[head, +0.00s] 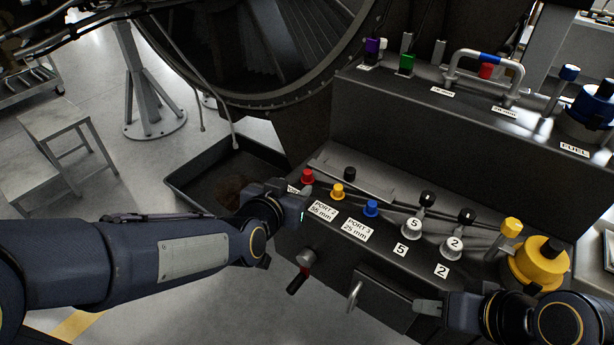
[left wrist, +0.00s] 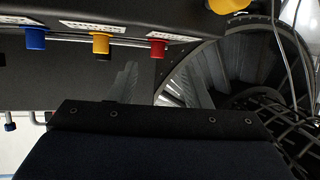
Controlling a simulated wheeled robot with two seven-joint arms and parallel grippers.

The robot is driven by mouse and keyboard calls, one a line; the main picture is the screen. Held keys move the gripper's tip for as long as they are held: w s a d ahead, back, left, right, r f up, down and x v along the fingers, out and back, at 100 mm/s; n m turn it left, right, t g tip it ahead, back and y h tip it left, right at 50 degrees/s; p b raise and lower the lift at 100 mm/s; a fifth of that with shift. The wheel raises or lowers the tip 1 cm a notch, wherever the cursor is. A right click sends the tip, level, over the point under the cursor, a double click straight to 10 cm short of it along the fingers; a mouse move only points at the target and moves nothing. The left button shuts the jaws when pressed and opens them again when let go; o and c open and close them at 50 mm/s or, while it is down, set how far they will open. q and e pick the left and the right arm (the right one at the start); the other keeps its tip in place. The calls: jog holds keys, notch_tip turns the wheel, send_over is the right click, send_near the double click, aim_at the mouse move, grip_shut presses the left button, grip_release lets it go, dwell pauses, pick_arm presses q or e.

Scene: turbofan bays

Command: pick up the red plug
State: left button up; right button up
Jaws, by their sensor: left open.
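The red plug (head: 307,175) stands at the left end of a row of plugs on the front ledge of the dark console. It also shows in the left wrist view (left wrist: 158,48), beside a yellow plug (left wrist: 101,43) and a blue plug (left wrist: 35,38). My left gripper (head: 301,192) is open, right by the red plug and just in front of it in the head view; I cannot tell whether they touch. Its fingertips are not clear in the wrist view. My right gripper (head: 428,307) is low at the console front, near a drawer handle; its jaws are unclear.
The yellow plug (head: 337,191) and blue plug (head: 371,208) stand close to the right of the red one. Several black and white knobs and a big yellow cap (head: 537,264) follow. A dark tray (head: 190,198) lies behind my left arm.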

aim_at(306, 175)
pick_arm(q)
jog(key=x, duration=0.2)
jog(key=b+x, duration=0.1)
jog(key=x, duration=0.4)
jog(key=shift+w+d+r, duration=0.15)
jog(key=shift+w+d, duration=0.15)
jog(key=shift+w, duration=0.1)
jog(key=shift+c, duration=0.4)
jog(key=shift+s, duration=0.1)
grip_shut()
